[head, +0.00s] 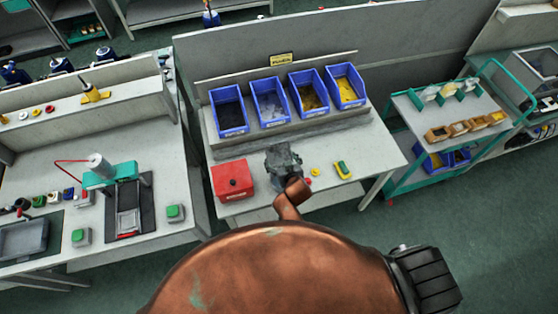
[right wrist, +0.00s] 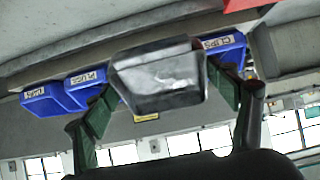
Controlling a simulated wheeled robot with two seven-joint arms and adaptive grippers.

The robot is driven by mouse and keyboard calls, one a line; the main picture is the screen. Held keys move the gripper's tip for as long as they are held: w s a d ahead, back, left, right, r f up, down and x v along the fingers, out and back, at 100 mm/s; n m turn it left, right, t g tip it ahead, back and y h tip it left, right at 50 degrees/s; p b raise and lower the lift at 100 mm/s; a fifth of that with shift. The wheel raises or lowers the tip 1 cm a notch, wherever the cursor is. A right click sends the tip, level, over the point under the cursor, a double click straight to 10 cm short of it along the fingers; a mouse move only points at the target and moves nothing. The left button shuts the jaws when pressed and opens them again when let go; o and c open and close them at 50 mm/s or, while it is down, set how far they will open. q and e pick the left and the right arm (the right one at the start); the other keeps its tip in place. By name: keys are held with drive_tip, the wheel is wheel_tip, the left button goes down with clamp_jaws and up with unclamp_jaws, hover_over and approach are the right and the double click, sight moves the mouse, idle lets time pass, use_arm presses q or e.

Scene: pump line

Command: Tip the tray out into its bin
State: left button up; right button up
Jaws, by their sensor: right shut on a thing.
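The tray (right wrist: 158,82) is a small dark grey metal tray, seen close in the right wrist view. It sits between the green fingers of my right gripper (right wrist: 165,88), which is shut on it. In the head view the right gripper (head: 284,160) is over the front of the bench, in front of the blue bins; the tray is hard to tell from it. The tray's contents are not clear. My left gripper is not visible.
A red box (head: 232,181) stands left of the right gripper on the bench (head: 375,151). A yellow-green item (head: 342,170) and small yellow and red pieces lie to its right. A teal trolley (head: 440,160) stands further right, and a bench with a press (head: 110,175) is left.

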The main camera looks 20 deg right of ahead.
sight(278, 155)
drive_tip(key=shift+w+a+r+g, duration=0.15)
drive_tip(key=shift+r+g, duration=0.15)
drive_tip(key=shift+r, duration=0.25)
drive_tip(key=shift+r+g, duration=0.1)
drive_tip(key=shift+g, duration=0.7)
drive_tip(key=shift+r+g, duration=0.5)
drive_tip(key=shift+g, duration=0.1)
drive_tip(key=shift+r+g, duration=0.1)
drive_tip(key=shift+g, duration=0.5)
drive_tip(key=shift+r+g, duration=0.45)
drive_tip(key=shift+g, duration=0.15)
drive_tip(key=shift+r+g, duration=0.15)
drive_tip(key=shift+g, duration=0.45)
